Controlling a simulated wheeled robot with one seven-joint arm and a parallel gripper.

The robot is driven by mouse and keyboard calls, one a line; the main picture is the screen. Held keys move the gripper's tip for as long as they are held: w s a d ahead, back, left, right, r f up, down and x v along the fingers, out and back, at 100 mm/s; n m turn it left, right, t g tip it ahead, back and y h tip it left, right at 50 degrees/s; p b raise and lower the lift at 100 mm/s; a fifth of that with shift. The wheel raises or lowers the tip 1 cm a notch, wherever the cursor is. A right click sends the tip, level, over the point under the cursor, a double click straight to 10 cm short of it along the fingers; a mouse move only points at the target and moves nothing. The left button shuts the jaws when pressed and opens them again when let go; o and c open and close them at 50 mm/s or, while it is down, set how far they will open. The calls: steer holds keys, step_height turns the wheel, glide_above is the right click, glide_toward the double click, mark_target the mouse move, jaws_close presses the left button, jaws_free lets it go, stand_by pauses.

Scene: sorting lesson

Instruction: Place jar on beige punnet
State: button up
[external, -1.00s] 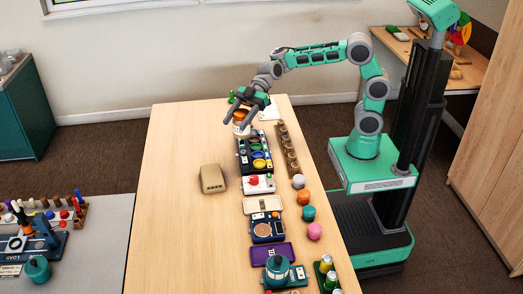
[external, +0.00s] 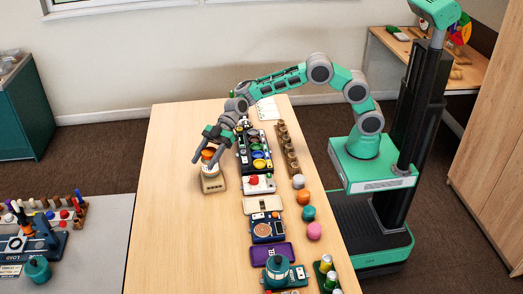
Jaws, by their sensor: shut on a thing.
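The jar (external: 208,154), with an orange-brown top and a pale lower part, is between the fingers of my gripper (external: 207,153). My gripper is shut on it, and the fingers hide part of it. The jar is over the far part of the beige punnet (external: 212,184), which sits on the wooden table left of the row of items. Only the near part of the punnet shows clearly. I cannot tell whether the jar touches the punnet.
Right of the punnet are a dark tray (external: 243,160) with coloured round pieces, a white box with a red knob (external: 258,183) and a beige case (external: 263,204). A brown rack (external: 287,147) stands further right. The table's left side (external: 172,230) is clear.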

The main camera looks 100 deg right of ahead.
steer(key=shift+f, duration=0.4)
steer(key=o, duration=1.5)
steer(key=shift+r, duration=0.1)
steer(key=shift+d+r, duration=0.2)
steer(key=v, duration=1.1)
steer(key=shift+s+d, duration=0.25)
steer(key=shift+s, duration=0.05)
